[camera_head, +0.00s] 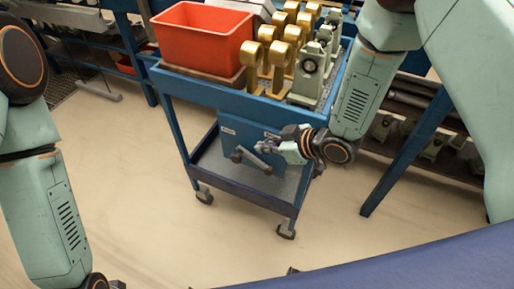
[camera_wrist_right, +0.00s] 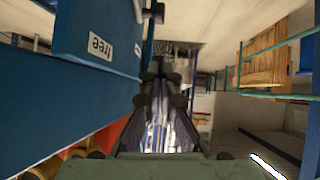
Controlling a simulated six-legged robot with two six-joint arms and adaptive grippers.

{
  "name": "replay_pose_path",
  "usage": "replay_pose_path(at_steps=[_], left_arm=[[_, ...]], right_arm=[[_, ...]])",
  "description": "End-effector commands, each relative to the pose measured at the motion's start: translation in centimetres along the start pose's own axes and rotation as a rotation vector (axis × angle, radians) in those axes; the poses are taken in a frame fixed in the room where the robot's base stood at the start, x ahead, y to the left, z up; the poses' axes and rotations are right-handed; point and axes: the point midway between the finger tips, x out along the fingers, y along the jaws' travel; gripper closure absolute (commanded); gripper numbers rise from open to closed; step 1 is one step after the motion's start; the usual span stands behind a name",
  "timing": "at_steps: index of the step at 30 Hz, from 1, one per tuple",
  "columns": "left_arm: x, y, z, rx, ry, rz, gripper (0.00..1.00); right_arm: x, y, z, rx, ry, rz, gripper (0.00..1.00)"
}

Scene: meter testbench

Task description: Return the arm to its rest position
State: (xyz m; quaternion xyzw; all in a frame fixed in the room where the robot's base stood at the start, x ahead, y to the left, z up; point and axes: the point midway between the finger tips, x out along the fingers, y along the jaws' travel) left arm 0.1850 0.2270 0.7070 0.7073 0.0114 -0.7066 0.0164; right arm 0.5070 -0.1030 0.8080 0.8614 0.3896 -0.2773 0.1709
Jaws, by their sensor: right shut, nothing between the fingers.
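My right arm (camera_head: 363,95) comes down from the top right in the head view. My right gripper (camera_head: 262,147) is at its end, in front of the blue trolley's side, and points left. It is shut and empty. In the right wrist view the gripper's fingers (camera_wrist_right: 160,85) stand in the middle of the picture with nothing between them. My left arm (camera_head: 45,205) hangs down along the left edge of the head view. Its gripper is out of the picture.
The blue trolley (camera_head: 205,93) carries a red bin (camera_head: 203,42), several gold meters (camera_head: 279,55) and several grey meters (camera_head: 309,68). Its blue side with a "free" label (camera_wrist_right: 100,46) is close left of the gripper. Shelving stands behind. The floor (camera_head: 130,190) in front is clear.

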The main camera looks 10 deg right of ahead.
Motion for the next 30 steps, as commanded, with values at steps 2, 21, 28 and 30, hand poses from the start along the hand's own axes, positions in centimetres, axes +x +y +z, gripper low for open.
replay_pose_path(at_steps=[2, 21, 28, 30], left_arm=[[-0.2, 0.0, 0.0, 0.000, 0.000, 0.000, 0.60], [-0.3, 0.0, 0.0, 0.000, 0.000, 0.000, 0.60], [-0.3, 0.0, 0.0, 0.000, 0.000, 0.000, 0.60], [-0.2, 0.0, 0.0, 0.000, 0.000, 0.000, 0.60]], right_arm=[[-1.0, 0.1, -0.3, 0.002, 0.000, 0.001, 1.00], [-1.9, 0.0, -0.2, 0.001, -0.001, 0.000, 1.00], [-2.8, 0.1, 2.5, 0.155, -0.090, 0.075, 1.00], [-3.8, -0.9, 5.6, 0.281, -0.175, 0.126, 1.00]])
